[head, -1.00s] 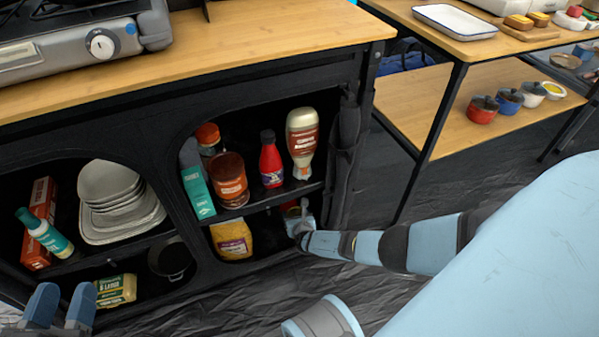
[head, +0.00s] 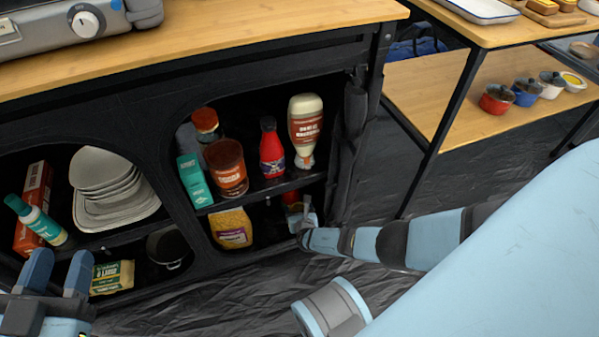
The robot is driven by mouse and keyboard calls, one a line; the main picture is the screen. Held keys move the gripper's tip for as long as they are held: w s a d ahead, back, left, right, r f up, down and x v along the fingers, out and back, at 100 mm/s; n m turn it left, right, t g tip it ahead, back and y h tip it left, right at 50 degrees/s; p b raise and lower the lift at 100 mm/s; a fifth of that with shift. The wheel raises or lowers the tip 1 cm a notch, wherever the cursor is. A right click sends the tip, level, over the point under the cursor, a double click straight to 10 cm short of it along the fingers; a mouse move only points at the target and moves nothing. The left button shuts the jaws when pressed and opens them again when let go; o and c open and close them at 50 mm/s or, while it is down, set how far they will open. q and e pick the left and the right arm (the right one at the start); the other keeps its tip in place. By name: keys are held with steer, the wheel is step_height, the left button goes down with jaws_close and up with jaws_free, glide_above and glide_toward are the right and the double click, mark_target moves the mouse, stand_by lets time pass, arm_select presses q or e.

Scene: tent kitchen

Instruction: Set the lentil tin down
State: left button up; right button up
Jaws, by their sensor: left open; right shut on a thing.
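The lentil tin (head: 291,198) shows only as a small reddish patch in the lower right compartment of the black cabinet, mostly hidden by my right gripper. My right gripper (head: 299,213) reaches into that compartment from the right and is shut on the tin, just under the middle shelf. Whether the tin's base touches the compartment floor is hidden. My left gripper (head: 57,272) is open and empty at the lower left, in front of the cabinet's left opening.
A yellow bag (head: 232,229) stands left of the tin. Above are a brown-red jar (head: 227,170), a red bottle (head: 271,150) and a sauce bottle (head: 304,130). Plates (head: 110,190) and a dark pot (head: 168,247) fill the left opening. A fabric flap (head: 347,145) hangs at the right edge.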

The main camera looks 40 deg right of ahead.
steer(key=o, duration=1.5)
arm_select(q)
steer(key=shift+w, duration=0.1)
arm_select(e)
steer(key=shift+o, duration=0.8)
arm_select(q)
steer(key=shift+d, duration=0.1)
arm_select(e)
steer(key=shift+s+a+r+p, duration=0.15)
steer(key=shift+s+r+p, duration=0.2)
steer(key=shift+r+p, duration=0.1)
arm_select(q)
steer(key=shift+s+d+r+n+g+y+p, duration=0.15)
steer(key=shift+s+d+n+g+p, duration=0.25)
steer(key=shift+n+p, duration=0.55)
steer(key=shift+s+d+n+g+y+p, duration=0.15)
steer(key=shift+s+n+p, duration=0.4)
steer(key=shift+p, duration=0.65)
steer(key=shift+s+d+r+n+g+y+p, duration=0.1)
steer(key=shift+s+d+n+g+p, duration=0.2)
steer(key=shift+s+n+p, duration=0.6)
arm_select(e)
steer(key=v, duration=1.1)
steer(key=shift+f, duration=0.2)
arm_select(q)
steer(key=shift+w, duration=0.35)
